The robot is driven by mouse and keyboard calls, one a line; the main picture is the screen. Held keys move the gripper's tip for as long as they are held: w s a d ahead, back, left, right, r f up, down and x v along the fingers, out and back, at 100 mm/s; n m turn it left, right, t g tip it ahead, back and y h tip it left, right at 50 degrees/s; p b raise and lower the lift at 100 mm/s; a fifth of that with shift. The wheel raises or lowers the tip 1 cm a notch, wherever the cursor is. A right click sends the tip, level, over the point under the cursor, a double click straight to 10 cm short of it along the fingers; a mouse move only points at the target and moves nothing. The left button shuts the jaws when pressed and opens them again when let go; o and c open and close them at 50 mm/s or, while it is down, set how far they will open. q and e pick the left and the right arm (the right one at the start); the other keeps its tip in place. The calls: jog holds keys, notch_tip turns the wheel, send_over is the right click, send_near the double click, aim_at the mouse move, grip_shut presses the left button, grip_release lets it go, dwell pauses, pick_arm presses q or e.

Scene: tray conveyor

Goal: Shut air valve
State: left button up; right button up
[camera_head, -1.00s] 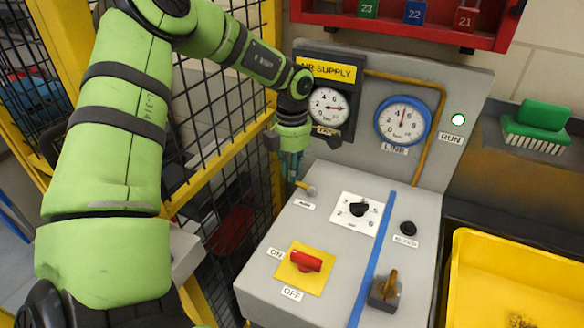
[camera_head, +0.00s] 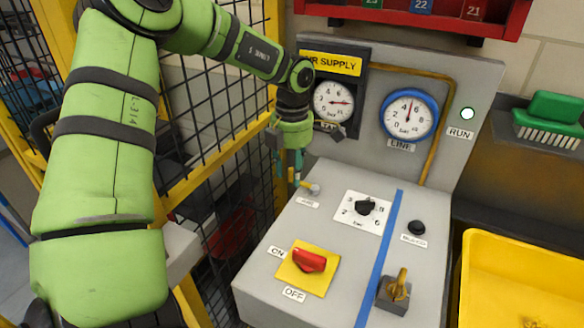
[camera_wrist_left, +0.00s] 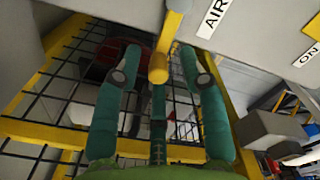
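My left gripper (camera_head: 289,170) is at the lever's outer end. In the left wrist view the yellow lever end (camera_wrist_left: 158,68) sits between the two teal fingers of the left gripper (camera_wrist_left: 157,58). Gaps show on both sides, so the fingers look open around it, not clamped. My right gripper is not in view.
The console carries a pressure dial (camera_head: 366,207), a red switch (camera_head: 309,261), a black button (camera_head: 416,227) and a brass lever (camera_head: 399,287). The gauge panel (camera_head: 456,90) rises behind. A mesh fence (camera_head: 222,150) stands close on the left, and a yellow bin (camera_head: 468,285) on the right.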

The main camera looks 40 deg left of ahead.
aim_at(292, 169)
pick_arm(q)
notch_tip(292, 169, up, 12)
dwell(0.6)
dwell(0.4)
